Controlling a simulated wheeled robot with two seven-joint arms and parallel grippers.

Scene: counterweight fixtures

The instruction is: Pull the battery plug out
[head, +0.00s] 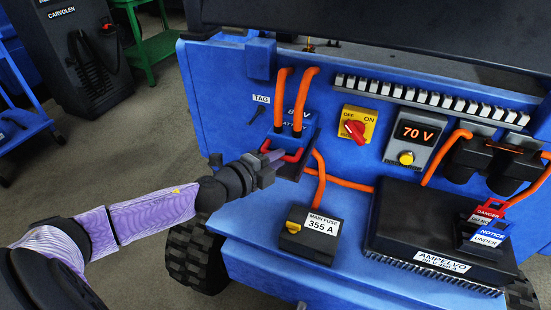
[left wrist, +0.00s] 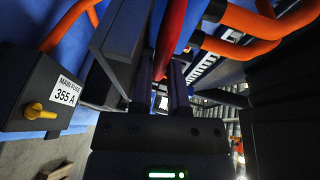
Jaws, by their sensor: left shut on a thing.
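The battery plug (head: 291,138) is a dark blue block on the blue truck's front panel, with two orange cables running up from it and a red handle (head: 294,155) at its front. Its label is partly hidden by the cables. My left gripper (head: 272,160) reaches in from the left and is shut on the red handle. In the left wrist view the red handle (left wrist: 172,35) runs between the two fingers of the left gripper (left wrist: 165,80). I cannot tell whether the plug is fully seated. My right gripper is not in view.
A main fuse box (head: 311,230) sits below right of the plug. A red rotary switch (head: 355,130), a 70 V display (head: 416,134) and a large black unit (head: 440,225) are further right. A tag (head: 258,110) hangs left of the plug.

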